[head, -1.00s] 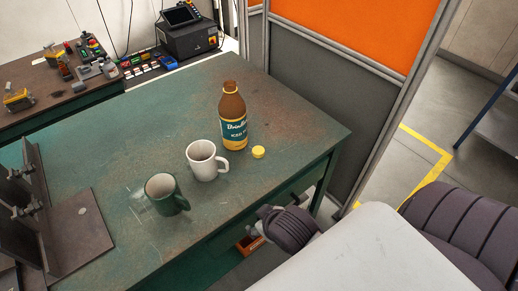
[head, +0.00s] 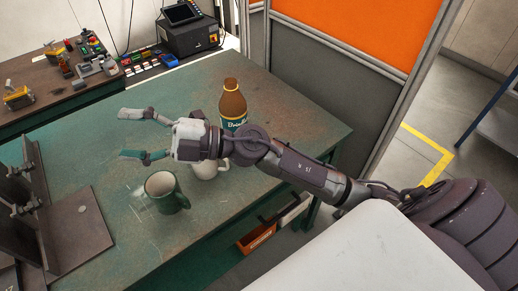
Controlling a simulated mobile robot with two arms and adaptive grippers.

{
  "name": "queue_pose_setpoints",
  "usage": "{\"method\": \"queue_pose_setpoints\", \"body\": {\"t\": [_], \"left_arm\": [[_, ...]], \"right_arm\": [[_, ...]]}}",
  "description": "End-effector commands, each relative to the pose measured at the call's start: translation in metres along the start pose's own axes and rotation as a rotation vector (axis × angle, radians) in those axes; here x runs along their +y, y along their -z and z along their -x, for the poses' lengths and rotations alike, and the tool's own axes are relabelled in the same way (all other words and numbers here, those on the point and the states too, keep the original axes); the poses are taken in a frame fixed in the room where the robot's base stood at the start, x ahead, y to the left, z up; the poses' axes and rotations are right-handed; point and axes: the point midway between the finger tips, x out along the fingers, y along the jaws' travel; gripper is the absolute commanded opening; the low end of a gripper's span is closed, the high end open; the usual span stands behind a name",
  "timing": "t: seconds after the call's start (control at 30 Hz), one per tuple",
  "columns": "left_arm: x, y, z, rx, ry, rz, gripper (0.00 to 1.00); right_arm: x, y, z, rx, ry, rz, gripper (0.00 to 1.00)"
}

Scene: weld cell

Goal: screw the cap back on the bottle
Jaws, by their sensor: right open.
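The brown bottle (head: 232,104) stands upright on the green workbench (head: 110,235), its label partly hidden by my right arm. Its top shows a brown neck with no yellow cap on it. The yellow cap is hidden behind my right arm in this view. My right gripper (head: 132,135) is open and empty, its fingers spread and pointing left, above the bench to the left of the bottle. My left gripper is not in view.
A green mug (head: 164,194) stands below my right gripper. A white mug (head: 206,170) is mostly hidden by my right arm. A dark metal fixture (head: 32,205) is at the left. An orange and grey partition (head: 335,90) borders the bench's far right side.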

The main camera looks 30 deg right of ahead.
Motion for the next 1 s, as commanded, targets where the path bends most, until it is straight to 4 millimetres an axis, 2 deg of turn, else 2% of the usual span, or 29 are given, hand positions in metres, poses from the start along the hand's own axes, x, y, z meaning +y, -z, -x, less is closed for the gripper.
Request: {"method": "queue_pose_setpoints", "body": {"t": [0.07,0.17,0.27,0.3,0.37,0.5,0.6,0.7,0.83,1.0], "left_arm": [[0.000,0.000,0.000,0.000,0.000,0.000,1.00],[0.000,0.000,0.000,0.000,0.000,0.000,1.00],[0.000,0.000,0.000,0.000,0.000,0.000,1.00],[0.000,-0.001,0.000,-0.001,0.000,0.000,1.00],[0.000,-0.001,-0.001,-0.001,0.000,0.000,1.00],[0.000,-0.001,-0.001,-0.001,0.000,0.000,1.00],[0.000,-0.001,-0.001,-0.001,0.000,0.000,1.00],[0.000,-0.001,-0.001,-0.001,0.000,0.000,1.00],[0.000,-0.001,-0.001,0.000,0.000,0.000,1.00],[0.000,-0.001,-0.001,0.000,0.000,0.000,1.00]], "right_arm": [[-0.022,0.002,-0.001,0.078,0.191,0.086,0.68],[-0.054,-0.008,0.013,0.127,0.459,0.171,0.68],[-0.077,-0.034,0.042,0.111,0.741,0.237,0.68],[-0.083,-0.048,0.058,0.085,0.856,0.257,0.68],[-0.086,-0.071,0.085,0.027,1.026,0.281,0.68],[-0.067,-0.122,0.154,-0.183,1.377,0.298,0.68],[-0.042,-0.147,0.199,-0.354,1.558,0.283,0.68],[-0.018,-0.160,0.233,-0.502,1.678,0.258,0.68],[0.002,-0.166,0.258,-0.616,1.759,0.232,0.68],[0.008,-0.168,0.265,-0.653,1.782,0.221,0.68]]}}
